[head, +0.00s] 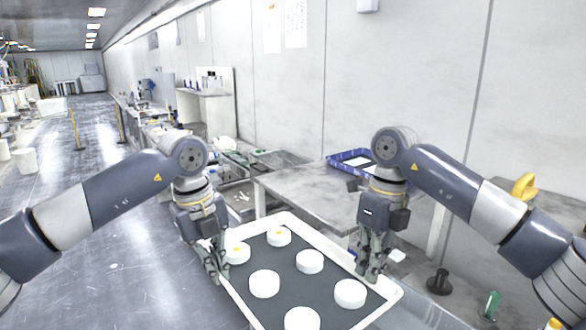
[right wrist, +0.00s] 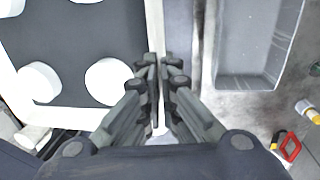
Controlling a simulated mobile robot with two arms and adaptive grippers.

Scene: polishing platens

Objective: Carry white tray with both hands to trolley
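The white tray (head: 327,245) has a dark grey inner mat and carries several white round blocks (head: 264,284), two with an orange mark on top. Its near end is cut off by the frame. My left gripper (head: 219,277) is at the tray's left rim, with its fingers closed down on it. My right gripper (head: 372,275) is at the right rim. In the right wrist view, the tray's rim (right wrist: 154,22) runs between the nearly closed fingers of my right gripper (right wrist: 161,62). I cannot clearly identify the trolley.
A grey worktable (head: 310,196) with a blue tray (head: 345,158) stands behind the white tray, against the wall. A grey basin (right wrist: 256,45) lies right of the right gripper. A black knob (head: 438,281) and green item (head: 490,305) are at right. Open floor (head: 110,225) lies left.

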